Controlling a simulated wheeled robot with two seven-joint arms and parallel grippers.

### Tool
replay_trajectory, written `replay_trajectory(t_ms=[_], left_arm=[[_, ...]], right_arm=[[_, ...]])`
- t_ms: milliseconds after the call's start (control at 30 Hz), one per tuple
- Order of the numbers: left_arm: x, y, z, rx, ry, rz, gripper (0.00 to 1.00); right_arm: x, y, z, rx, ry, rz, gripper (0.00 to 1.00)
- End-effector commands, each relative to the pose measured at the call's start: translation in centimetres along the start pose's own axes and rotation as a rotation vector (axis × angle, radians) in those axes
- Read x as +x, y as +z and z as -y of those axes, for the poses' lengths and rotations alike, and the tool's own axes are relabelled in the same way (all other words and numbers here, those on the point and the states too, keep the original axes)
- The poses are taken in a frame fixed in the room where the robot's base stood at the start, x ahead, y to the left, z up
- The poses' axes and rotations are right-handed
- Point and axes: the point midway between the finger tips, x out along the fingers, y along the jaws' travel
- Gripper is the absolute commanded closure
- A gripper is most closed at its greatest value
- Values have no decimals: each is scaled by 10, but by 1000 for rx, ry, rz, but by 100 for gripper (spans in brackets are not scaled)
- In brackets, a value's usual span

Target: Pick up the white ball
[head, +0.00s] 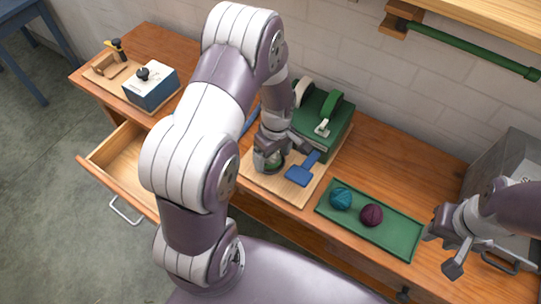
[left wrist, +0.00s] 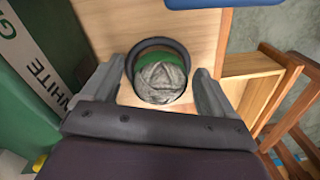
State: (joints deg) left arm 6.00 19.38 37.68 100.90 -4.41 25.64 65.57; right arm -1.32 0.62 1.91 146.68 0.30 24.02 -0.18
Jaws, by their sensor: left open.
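The white ball (left wrist: 162,84), greyish with wound strands, sits in a round dark-rimmed holder (left wrist: 158,42) with green inside, in the left wrist view. My left gripper (left wrist: 157,72) is open, with one finger on each side of the ball and holder; I cannot tell whether they touch. In the head view my left gripper (head: 268,160) points down over the wooden board (head: 262,183) and hides the ball. My right gripper (head: 446,243) is open and empty beside the right end of the green tray (head: 399,243).
The tray holds a teal ball (head: 341,199) and a maroon ball (head: 371,215). A green machine (head: 318,118) with a lever stands behind my left gripper. A blue paddle-shaped part (head: 301,173) lies just right of it. A drawer (head: 125,158) stands open at left; a grey metal box (head: 508,170) is at right.

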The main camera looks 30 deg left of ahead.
Motion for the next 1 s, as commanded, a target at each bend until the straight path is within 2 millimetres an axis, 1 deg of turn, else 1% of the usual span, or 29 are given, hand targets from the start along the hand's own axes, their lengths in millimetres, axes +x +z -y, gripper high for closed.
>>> replay_trajectory(t_ms=[67,100,167,200,233,267,467,567,667,800,900,1000], left_arm=[[0,0,0,0,0,0,13],[0,0,0,0,0,0,26],[0,0,0,0,0,0,45],[0,0,0,0,0,0,58],[0,0,0,0,0,0,68],[0,0,0,0,0,0,73],[-1,0,0,1,0,0,73],[-7,0,0,0,2,-1,73],[-26,-1,1,1,5,-3,73],[-63,-1,3,2,6,-4,73],[-84,-1,5,1,4,-3,73],[-91,0,6,0,1,-1,73]], right_arm=[[0,0,0,0,0,0,65],[0,0,0,0,0,0,65],[0,0,0,0,0,0,65],[0,0,0,0,0,0,65],[0,0,0,0,0,0,65],[0,0,0,0,0,0,65],[0,0,0,0,0,0,65],[0,0,0,0,0,0,65],[0,0,0,0,0,0,65],[0,0,0,0,0,0,65],[0,0,0,0,0,0,65],[2,0,0,0,0,0,65]])
